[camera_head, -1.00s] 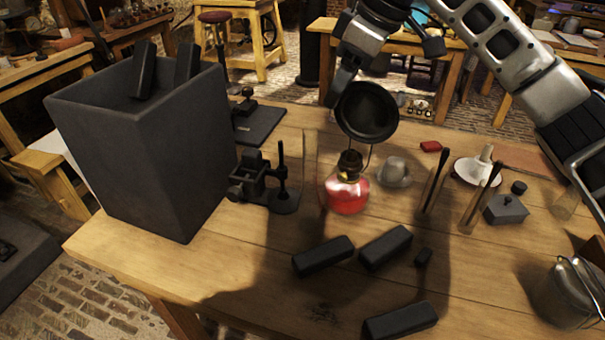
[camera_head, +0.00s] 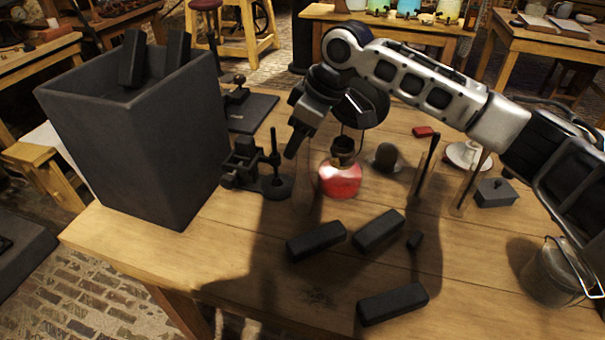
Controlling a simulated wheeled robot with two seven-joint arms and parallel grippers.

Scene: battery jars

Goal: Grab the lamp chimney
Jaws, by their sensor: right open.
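The lamp chimney appears to be a faint clear glass tube (camera_head: 304,186) standing upright on the table, just left of the red oil lamp (camera_head: 340,180). Its outline is very thin and its top is hard to make out. My right gripper (camera_head: 322,134) is open and points down from above, over the area of the chimney and lamp. One dark finger hangs left of the lamp's top. I cannot tell whether it touches the glass. The lamp's round black reflector (camera_head: 376,104) is partly hidden behind the gripper. My left gripper is not in view.
A tall dark box (camera_head: 140,150) holding black blocks stands at the left. A black stand (camera_head: 275,182) is left of the lamp. Black bars (camera_head: 316,240) lie in front. Slim rods in glass (camera_head: 426,168) and a metal pail (camera_head: 550,275) are at the right.

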